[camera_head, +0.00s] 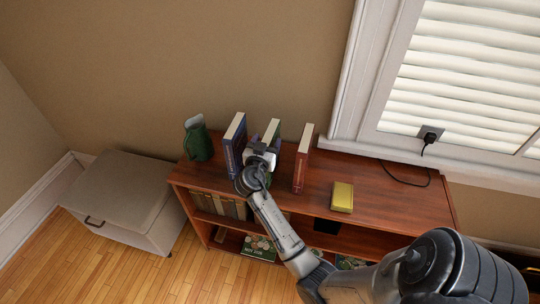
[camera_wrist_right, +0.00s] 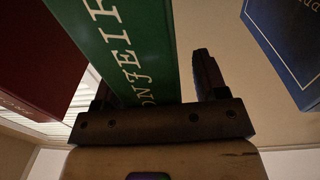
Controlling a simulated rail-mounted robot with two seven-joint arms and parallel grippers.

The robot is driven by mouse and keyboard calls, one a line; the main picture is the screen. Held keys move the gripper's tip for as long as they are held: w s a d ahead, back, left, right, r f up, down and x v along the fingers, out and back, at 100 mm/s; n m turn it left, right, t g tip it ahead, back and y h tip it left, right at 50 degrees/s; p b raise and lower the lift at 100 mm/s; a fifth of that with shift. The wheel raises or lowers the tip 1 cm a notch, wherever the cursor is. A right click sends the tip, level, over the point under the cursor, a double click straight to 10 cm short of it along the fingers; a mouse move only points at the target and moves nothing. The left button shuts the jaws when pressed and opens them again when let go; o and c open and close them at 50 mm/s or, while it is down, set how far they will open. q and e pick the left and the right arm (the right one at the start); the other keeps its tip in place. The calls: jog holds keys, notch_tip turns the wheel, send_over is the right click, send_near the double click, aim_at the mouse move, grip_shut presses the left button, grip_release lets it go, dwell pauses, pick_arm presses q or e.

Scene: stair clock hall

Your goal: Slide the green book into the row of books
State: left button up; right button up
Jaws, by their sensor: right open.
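The green book (camera_head: 272,131) stands upright on the wooden shelf top, between the blue book (camera_head: 235,143) and the red book (camera_head: 302,160), with gaps on both sides. My right gripper (camera_head: 262,155) is at its near side and hides its lower part. In the right wrist view, the green book (camera_wrist_right: 135,50) lies between the open fingers of my right gripper (camera_wrist_right: 155,85), close to the left finger, with a clear gap to the right one. The red book (camera_wrist_right: 38,60) is at left there and the blue book (camera_wrist_right: 290,45) at right. My left gripper is out of view.
A dark green container (camera_head: 197,142) stands left of the blue book. A yellow box (camera_head: 342,197) lies on the shelf top (camera_head: 385,205) at right, near a black cord. A grey storage box (camera_head: 115,190) stands on the floor at left. The wall is close behind.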

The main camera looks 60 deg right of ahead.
grip_shut()
dwell(0.6)
